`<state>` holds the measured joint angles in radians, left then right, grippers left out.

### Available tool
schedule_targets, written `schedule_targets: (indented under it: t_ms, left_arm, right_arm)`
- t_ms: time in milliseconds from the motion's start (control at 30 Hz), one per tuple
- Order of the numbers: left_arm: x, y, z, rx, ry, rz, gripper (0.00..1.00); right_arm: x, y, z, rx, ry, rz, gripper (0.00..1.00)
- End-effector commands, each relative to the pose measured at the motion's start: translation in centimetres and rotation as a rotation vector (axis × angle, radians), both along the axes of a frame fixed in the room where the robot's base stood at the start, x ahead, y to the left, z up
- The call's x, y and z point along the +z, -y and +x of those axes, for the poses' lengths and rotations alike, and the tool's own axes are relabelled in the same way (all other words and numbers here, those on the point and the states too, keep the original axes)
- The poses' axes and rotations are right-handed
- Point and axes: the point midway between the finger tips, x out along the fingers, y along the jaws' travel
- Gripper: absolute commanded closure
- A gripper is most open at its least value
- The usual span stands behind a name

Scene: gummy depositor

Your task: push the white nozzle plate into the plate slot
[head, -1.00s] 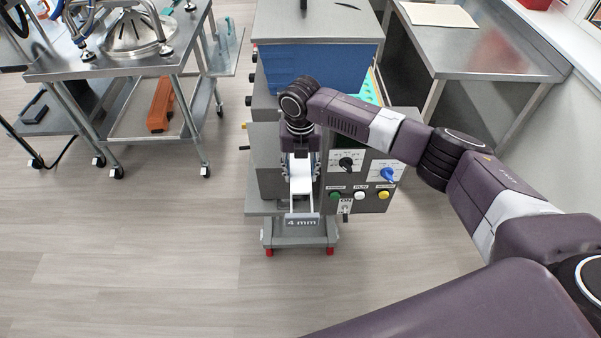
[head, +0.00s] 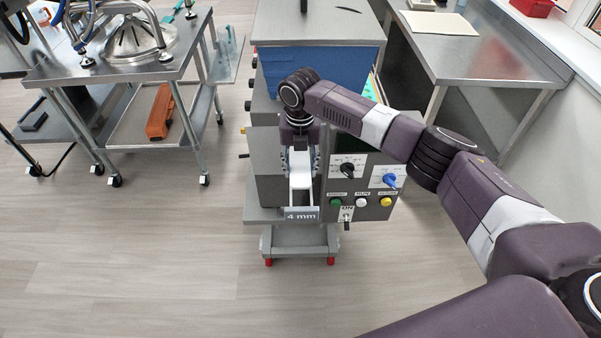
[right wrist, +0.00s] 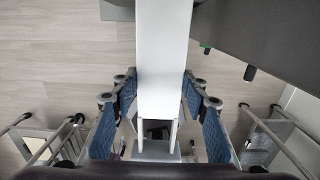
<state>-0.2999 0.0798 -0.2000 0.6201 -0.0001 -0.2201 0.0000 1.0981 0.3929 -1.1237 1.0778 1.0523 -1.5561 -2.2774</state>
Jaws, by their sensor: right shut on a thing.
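The white nozzle plate (head: 301,173) is a long, narrow white piece with a grey "4 mm" label (head: 301,214) at its near end. It lies lengthwise at the front of the depositor, left of the control panel. My right gripper (head: 301,160) points down and is shut on the plate, a finger on each side. In the right wrist view the plate (right wrist: 163,60) runs between the blue-padded fingers of the right gripper (right wrist: 160,105). The plate slot is hidden behind my gripper and wrist, so I cannot tell how deep the plate sits. My left gripper is not in view.
The control panel (head: 361,186) with knobs and coloured buttons stands close on the right of the plate. A blue hopper (head: 335,68) is behind my wrist. A steel cart (head: 110,70) is at left and a steel table (head: 465,55) at right. The floor in front is clear.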

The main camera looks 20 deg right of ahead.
Motion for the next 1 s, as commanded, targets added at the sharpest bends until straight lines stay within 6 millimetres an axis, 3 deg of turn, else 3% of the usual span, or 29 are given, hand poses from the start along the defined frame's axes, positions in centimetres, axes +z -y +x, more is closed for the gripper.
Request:
schedule_targets:
  t_ms: [500, 1000]
  left_arm:
    - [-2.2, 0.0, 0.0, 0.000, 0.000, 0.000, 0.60]
    - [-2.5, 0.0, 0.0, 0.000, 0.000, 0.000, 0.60]
  right_arm:
    - [-0.1, 0.6, 2.1, -0.001, 0.001, 0.001, 1.00]
    - [0.1, 0.7, 2.4, -0.001, 0.001, 0.001, 1.00]
